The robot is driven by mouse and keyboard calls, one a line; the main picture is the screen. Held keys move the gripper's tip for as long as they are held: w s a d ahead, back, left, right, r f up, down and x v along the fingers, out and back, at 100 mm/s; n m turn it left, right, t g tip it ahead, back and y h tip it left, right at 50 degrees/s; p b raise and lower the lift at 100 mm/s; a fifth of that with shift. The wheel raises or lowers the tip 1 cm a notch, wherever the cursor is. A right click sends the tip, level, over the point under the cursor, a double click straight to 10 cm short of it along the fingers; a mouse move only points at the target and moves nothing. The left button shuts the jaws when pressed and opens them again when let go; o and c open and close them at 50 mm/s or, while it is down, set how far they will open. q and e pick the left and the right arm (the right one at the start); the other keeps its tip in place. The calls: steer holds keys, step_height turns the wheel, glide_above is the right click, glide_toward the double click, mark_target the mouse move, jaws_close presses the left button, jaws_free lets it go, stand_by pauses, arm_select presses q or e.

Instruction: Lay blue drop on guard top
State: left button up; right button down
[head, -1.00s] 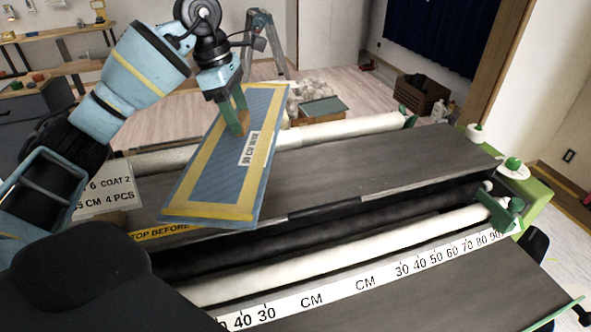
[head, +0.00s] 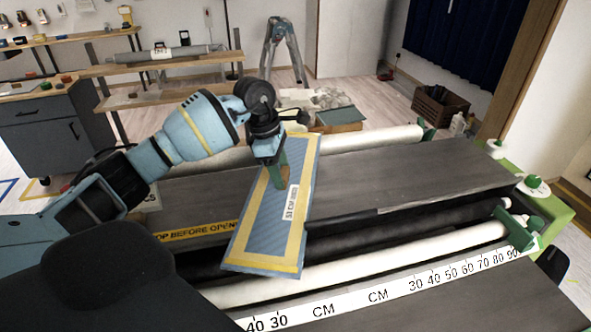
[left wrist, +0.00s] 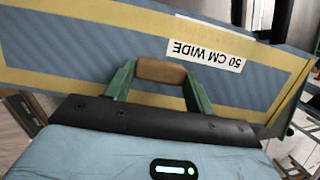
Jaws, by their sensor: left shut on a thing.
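The blue drop is a flat blue striped panel (head: 262,232) with a yellow border and a white label reading 50 CM WIDE. My left gripper (head: 281,184) is shut on the wooden grip at the panel's middle. The left wrist view shows the green fingers (left wrist: 160,75) on both sides of that grip, with the panel (left wrist: 90,45) behind. The panel is tilted in the head view, above the machine, its near end over the front white roller. The guard top appears to be the long dark grey flat cover (head: 420,180), partly hidden behind the panel. My right gripper is not in view.
A white roller (head: 375,138) lies behind the cover and another (head: 430,247) in front. A CM scale strip (head: 400,285) runs along the near edge. Green brackets (head: 518,232) stand at the right end. The cover's right part is clear.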

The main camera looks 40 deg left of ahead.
mark_target(299, 180)
arm_select(q)
steer(key=shift+w+d, duration=0.15)
steer(key=shift+w, duration=0.05)
steer(key=w+d, duration=0.2)
steer(key=shift+w+d+f+p, duration=0.2)
steer(key=shift+w+f+p, duration=0.1)
steer(key=shift+f, duration=0.05)
steer(key=shift+s+a+f, duration=0.1)
steer(key=shift+a+f, duration=0.05)
steer(key=shift+f, duration=0.1)
steer(key=shift+f, duration=0.15)
steer(key=o, duration=1.1)
steer(key=shift+c, duration=0.2)
steer(key=v, duration=1.2)
